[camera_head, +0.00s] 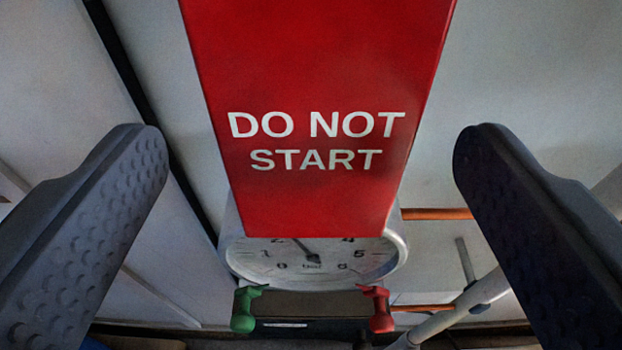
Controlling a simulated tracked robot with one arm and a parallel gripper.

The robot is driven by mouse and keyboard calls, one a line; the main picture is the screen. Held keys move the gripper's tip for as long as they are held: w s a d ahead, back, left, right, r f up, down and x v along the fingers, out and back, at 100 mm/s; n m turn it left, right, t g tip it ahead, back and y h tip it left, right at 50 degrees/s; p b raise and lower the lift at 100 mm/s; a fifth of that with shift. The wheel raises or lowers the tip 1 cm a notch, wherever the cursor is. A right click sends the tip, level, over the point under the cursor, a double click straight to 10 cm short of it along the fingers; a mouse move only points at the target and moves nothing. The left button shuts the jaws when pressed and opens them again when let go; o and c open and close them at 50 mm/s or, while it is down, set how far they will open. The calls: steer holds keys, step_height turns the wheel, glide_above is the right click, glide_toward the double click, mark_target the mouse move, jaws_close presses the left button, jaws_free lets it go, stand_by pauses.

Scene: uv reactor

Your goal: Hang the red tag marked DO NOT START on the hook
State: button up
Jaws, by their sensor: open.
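The red tag (318,195) marked DO NOT START in white letters fills the upper middle of the camera_head view, very close. Its top runs out of the picture. My gripper (312,150) is open, with one dark, dimpled finger on the left and one on the right. The tag lies between the two fingers in the picture, with a clear gap on each side, and neither finger touches it. I do not see the hook, and I cannot tell what the tag's top rests on.
Behind the tag's lower end is a round white dial gauge (300,262), partly hidden. Below it are a green handle (243,310) and a red handle (379,310). An orange rod (436,214) and a pale pipe (470,300) are at right. Pale panels fill the background.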

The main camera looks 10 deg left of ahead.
steer(key=shift+p+v, duration=0.75)
steer(key=shift+v, duration=5.9)
steer(key=s+d+r+m+h+p, duration=0.1)
steer(key=d+r+m+h+p, duration=0.2)
steer(key=d+r, duration=1.95)
steer(key=s+d+r, duration=0.4)
steer(key=s+d, duration=0.2)
steer(key=d, duration=0.3)
steer(key=s+d+r, duration=0.4)
steer(key=s+d, duration=0.3)
steer(key=d, duration=0.3)
steer(key=shift+d+r+h+p, duration=0.2)
steer(key=shift+d+h+p, duration=0.1)
steer(key=shift+h, duration=0.1)
